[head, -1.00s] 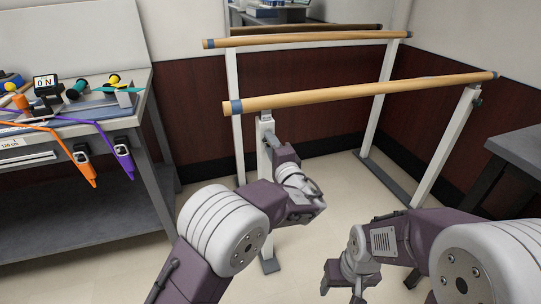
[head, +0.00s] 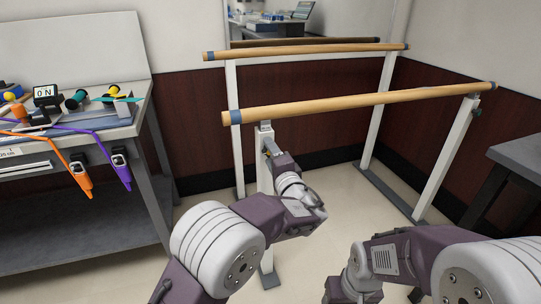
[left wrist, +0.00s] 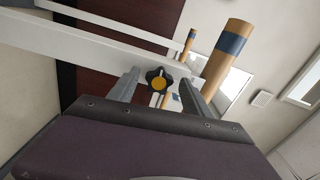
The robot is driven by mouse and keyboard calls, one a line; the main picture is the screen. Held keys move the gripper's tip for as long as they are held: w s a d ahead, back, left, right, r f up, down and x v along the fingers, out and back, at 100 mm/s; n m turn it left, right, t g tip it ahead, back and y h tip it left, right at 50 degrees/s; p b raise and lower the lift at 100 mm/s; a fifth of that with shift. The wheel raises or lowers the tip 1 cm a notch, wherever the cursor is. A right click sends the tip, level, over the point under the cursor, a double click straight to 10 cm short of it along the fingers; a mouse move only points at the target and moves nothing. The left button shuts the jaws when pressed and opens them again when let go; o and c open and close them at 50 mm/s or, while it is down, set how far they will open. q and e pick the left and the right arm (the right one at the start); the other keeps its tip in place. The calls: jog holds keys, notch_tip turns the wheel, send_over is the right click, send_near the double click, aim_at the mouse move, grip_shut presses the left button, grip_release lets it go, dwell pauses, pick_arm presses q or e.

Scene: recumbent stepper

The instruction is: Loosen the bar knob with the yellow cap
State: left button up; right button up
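The black star-shaped bar knob with the yellow cap (left wrist: 159,80) is on the white upright post (left wrist: 95,43) in the left wrist view. My left gripper (left wrist: 160,92) is open, with one finger on each side of the knob and visible gaps between. In the head view my left gripper (head: 269,148) is at the upper part of the near post (head: 264,178), just under the near wooden bar (head: 350,101). The knob is too small to make out clearly there. My right gripper (head: 340,291) is low at the bottom edge, its fingertips cut off.
The second wooden bar (head: 310,50) runs behind the near one. A workbench (head: 130,125) with tools and orange and purple straps stands at left. A dark grey table (head: 520,150) is at right. The floor between the bars is clear.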

pick_arm(q)
jog(key=p+v, duration=0.2)
jog(key=v, duration=0.7)
jog(key=shift+p, duration=0.35)
